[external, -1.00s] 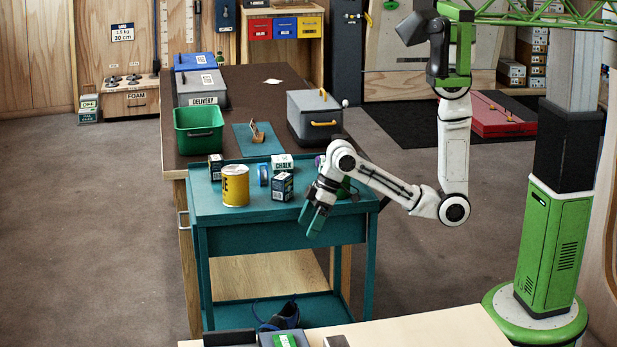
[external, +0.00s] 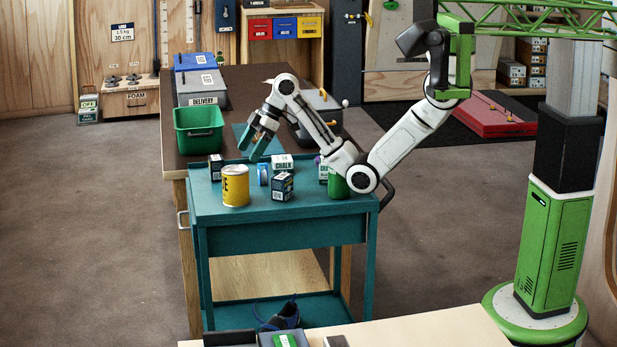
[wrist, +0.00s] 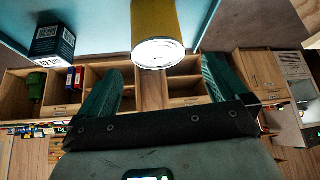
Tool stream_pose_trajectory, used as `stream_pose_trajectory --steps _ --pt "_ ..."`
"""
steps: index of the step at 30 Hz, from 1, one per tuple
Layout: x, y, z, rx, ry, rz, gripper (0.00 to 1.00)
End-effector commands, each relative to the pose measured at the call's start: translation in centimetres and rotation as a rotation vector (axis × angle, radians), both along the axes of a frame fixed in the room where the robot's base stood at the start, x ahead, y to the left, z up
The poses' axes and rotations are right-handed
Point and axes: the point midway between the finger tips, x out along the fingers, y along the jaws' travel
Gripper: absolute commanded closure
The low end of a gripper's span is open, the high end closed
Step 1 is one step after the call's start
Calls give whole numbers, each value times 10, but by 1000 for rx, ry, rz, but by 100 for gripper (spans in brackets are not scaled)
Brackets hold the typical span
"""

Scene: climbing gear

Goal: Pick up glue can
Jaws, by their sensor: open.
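The glue can is a yellow can (external: 235,190) with a pale top and dark lettering, upright at the front left of the teal cart's top. My gripper (external: 250,153) is open and empty, above and behind the can, with its teal fingers pointing down. In the wrist view the yellow can (wrist: 156,22) is at top centre with its silver end toward the camera. It lines up with the gap between my open fingers (wrist: 160,66), beyond the fingertips and apart from them.
On the teal cart (external: 300,212) stand a blue tape roll (external: 263,174), a chalk box (external: 281,162), small dark boxes (external: 283,186) (external: 215,167) and a green container (external: 338,187). A green bin (external: 198,131) is on the brown table behind. The cart's front left corner is clear.

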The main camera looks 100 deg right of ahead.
Motion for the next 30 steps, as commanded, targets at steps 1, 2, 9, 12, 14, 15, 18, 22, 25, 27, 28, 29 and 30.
stream_pose_trajectory --steps 1,2,9,12,14,15,18,22,25,27,28,29,30 --pt "5 2 -11 2 1 2 0" --pt "7 3 -15 2 1 2 0" --pt "20 4 -32 1 0 -1 0" --pt "24 4 -38 1 0 0 0" --pt "29 4 -44 1 1 0 0" --pt "32 4 -49 2 3 -1 0" --pt "41 5 -61 1 1 0 0" --pt "48 6 -72 1 -1 -1 0" --pt "50 7 -75 1 -1 -1 0" --pt "50 7 -75 0 -1 -1 0" --pt "50 7 -75 0 -2 -1 0" --pt "50 7 -75 0 -2 -1 0" --pt "50 7 -75 0 -2 -1 0"
